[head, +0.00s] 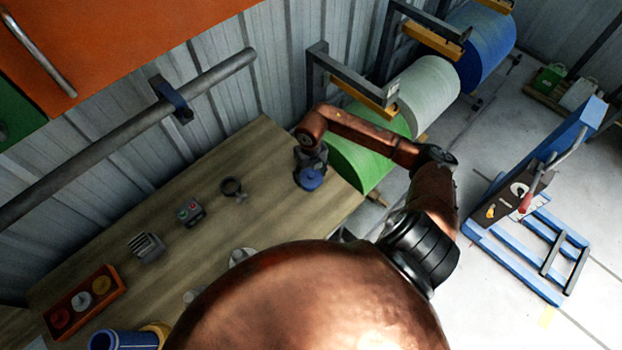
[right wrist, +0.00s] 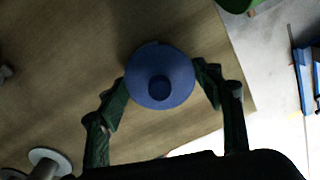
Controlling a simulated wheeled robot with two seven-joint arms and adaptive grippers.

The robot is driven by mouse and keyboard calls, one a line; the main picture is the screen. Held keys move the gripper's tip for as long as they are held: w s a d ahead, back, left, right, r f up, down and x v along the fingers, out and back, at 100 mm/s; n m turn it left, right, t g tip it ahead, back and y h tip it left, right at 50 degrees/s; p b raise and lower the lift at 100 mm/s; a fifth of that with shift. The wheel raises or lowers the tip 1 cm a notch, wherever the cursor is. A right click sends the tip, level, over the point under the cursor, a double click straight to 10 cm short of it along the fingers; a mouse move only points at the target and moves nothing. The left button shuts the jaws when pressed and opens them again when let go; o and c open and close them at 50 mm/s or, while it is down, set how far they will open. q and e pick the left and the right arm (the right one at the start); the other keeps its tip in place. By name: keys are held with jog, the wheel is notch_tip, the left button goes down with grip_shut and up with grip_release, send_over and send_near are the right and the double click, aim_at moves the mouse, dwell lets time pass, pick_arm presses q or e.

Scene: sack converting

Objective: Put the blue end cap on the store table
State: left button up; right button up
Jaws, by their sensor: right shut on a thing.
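The blue end cap (head: 311,179) is at the right end of the wooden table (head: 262,160) in the head view. My right gripper (head: 308,166) is shut on it from above. In the right wrist view the end cap (right wrist: 160,77) is a round blue disc with a darker knob in its middle. The fingers of my right gripper (right wrist: 160,88) hold it at both sides, over the table top (right wrist: 60,60) near its edge. I cannot tell whether the cap touches the wood. My left gripper is not in view.
A ring clamp (head: 232,187), a button box (head: 190,213), a grey slotted block (head: 147,247) and a red tray (head: 84,302) of caps stand on the table. Green, white and blue rolls (head: 428,92) are beyond its right end. A blue frame (head: 530,240) stands on the floor.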

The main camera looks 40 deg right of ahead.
aim_at(311, 180)
jog(key=shift+a+f, duration=0.1)
jog(key=shift+f, duration=1.45)
jog(key=o, duration=1.1)
jog(key=shift+c, duration=0.2)
notch_tip(311, 180, up, 12)
jog(key=shift+r, duration=0.15)
